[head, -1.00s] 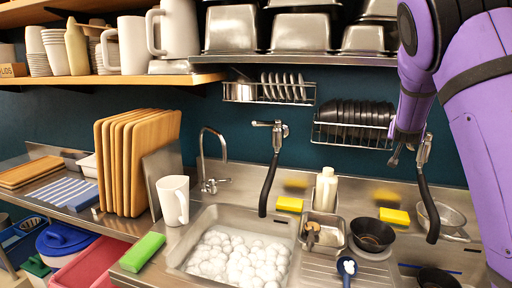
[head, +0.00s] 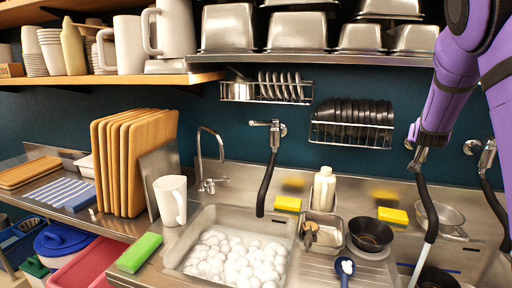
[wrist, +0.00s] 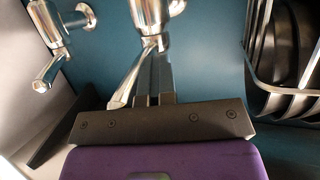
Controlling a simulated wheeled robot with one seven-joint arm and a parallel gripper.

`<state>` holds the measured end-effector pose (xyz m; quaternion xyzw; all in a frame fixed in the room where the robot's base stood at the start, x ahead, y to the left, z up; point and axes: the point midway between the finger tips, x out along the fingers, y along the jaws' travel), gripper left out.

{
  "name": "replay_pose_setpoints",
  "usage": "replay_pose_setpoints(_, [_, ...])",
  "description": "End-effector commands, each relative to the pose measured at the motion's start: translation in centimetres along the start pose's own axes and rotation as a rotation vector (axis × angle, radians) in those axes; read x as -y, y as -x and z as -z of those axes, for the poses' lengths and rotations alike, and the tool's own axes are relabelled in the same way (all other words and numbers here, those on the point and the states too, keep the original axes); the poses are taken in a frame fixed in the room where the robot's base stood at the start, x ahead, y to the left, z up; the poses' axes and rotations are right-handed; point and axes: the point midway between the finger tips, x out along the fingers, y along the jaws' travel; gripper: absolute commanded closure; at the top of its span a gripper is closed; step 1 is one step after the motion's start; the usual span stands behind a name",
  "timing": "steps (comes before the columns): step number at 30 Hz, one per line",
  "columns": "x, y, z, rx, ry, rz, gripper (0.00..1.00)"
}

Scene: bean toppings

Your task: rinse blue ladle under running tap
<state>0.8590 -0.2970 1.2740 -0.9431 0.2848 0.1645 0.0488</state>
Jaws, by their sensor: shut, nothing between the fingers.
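The blue ladle (head: 345,267) lies on the ribbed drainboard right of the soapy sink, at the bottom edge of the head view, which cuts off its handle. A white patch shows in its bowl. A wall tap with a black hose (head: 424,200) hangs at the right. A pale stream (head: 418,262) runs down from the hose end. My gripper (head: 413,164) is shut and empty, up at this tap. In the wrist view its dark fingers (wrist: 155,75) are beside the chrome tap's lever (wrist: 133,78); I cannot tell whether they touch.
Another hose tap (head: 269,165) hangs over the sink of white foam (head: 235,258). A dark bowl (head: 370,235), yellow sponges (head: 393,215), a white bottle (head: 324,188) and a strainer (head: 441,215) stand nearby. A plate rack (head: 352,145) is left of my gripper.

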Motion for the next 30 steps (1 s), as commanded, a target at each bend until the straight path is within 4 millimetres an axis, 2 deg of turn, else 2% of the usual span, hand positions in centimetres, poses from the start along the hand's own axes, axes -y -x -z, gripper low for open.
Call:
replay_pose_setpoints(13, [1.3, 4.6, 0.0, -0.001, 0.001, 0.008, 1.00])
replay_pose_setpoints(26, [1.3, 5.2, -0.1, 0.004, -0.001, 0.008, 1.00])
replay_pose_setpoints(30, [1.2, 6.1, -0.6, 0.051, -0.023, 0.037, 1.00])
